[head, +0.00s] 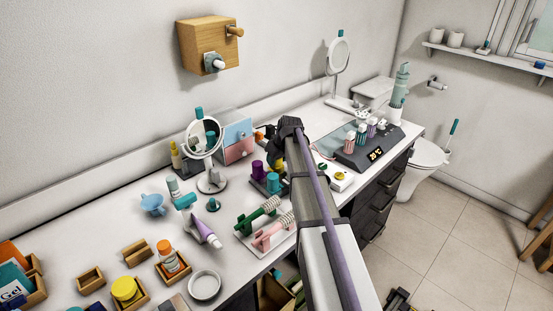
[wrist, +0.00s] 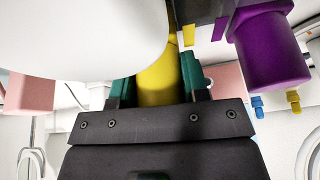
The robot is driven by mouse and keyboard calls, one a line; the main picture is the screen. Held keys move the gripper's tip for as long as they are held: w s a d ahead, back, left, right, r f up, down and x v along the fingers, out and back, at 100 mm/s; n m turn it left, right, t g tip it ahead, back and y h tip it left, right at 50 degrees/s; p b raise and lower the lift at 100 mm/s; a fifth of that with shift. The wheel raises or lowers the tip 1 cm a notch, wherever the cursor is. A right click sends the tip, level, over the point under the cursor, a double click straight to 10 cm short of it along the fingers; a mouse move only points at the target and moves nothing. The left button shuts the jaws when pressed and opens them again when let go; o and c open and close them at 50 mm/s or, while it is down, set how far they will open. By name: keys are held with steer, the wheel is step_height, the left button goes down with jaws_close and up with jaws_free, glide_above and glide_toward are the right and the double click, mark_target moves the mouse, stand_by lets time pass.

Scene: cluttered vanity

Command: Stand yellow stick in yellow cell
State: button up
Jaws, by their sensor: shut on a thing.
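In the wrist view my gripper (wrist: 160,80) is shut on the yellow stick (wrist: 157,92), which sits between its two teal-lined fingers. The stick's far end is partly hidden behind a large white rounded shape. Just beyond the stick is a dark holder (wrist: 206,10) with yellow strips (wrist: 188,36) and purple strips at its edge. A purple stick (wrist: 270,50) stands at its right, apart from my gripper. In the head view the holder's purple stick (head: 257,168) and teal stick (head: 272,183) show.
In the head view a round mirror (head: 205,135) stands left of the holder, with a pink and blue box (head: 237,140) behind. Small wooden trays (head: 90,279) crowd the left; a dark scale-like device (head: 368,145) is at right.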

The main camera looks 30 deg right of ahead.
steer(key=shift+f, duration=0.25)
steer(key=o, duration=1.1)
steer(key=shift+o, duration=0.2)
steer(key=shift+r, duration=0.1)
steer(key=p+v, duration=0.9)
steer(key=v, duration=0.1)
steer(key=shift+r, duration=0.3)
steer(key=shift+s, duration=0.2)
